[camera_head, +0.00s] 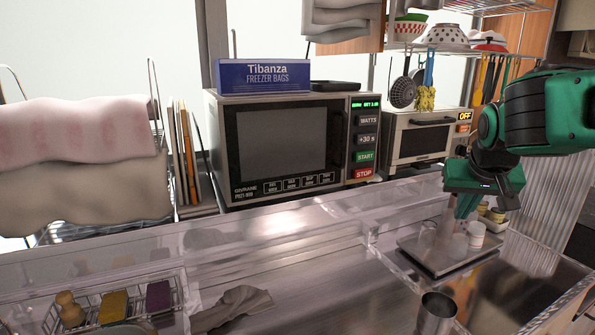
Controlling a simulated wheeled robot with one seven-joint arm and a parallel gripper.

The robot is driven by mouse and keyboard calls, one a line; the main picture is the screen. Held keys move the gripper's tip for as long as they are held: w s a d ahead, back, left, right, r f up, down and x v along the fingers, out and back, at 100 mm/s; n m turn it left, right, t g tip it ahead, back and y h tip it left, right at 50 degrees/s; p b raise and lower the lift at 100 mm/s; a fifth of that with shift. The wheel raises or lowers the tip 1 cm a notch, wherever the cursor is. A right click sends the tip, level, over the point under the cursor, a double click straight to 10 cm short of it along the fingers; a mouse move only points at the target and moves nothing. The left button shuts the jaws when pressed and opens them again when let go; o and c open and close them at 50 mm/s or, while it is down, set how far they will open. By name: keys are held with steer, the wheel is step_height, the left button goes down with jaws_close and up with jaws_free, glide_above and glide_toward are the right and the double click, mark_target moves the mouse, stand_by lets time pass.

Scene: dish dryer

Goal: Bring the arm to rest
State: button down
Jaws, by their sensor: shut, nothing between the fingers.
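My gripper (466,208) is at the right of the view, on my green and black arm. Its fingers point down and are shut, with nothing visible between them. It is in front of or above a dark metal tray (424,256). On the tray stand a white cup (476,232) and a clear glass (427,236), close by the fingertips. I cannot tell whether the fingers touch either of them.
A microwave (285,146) stands at the back, with a freezer bag box (262,76) on top. A toaster oven (424,135) is right of it. A metal cup (436,313) stands at the front. A cloth (234,306) and a wire rack (170,295) lie lower left.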

steer(key=s+d+f+m+g+y, duration=0.1)
steer(key=s+f, duration=0.3)
steer(key=s, duration=0.5)
steer(key=s+d+f+m+g+y, duration=0.1)
steer(key=s+f+g, duration=0.2)
steer(key=s, duration=0.6)
steer(key=s+d+f+m+g, duration=0.1)
steer(key=s+d+f+g, duration=0.1)
steer(key=s+f, duration=0.4)
steer(key=s, duration=0.4)
steer(key=shift+f+y, duration=0.15)
steer(key=shift+y, duration=0.25)
steer(key=shift+w+f+g, duration=0.25)
steer(key=shift+w+g, duration=0.05)
steer(key=shift+w, duration=0.3)
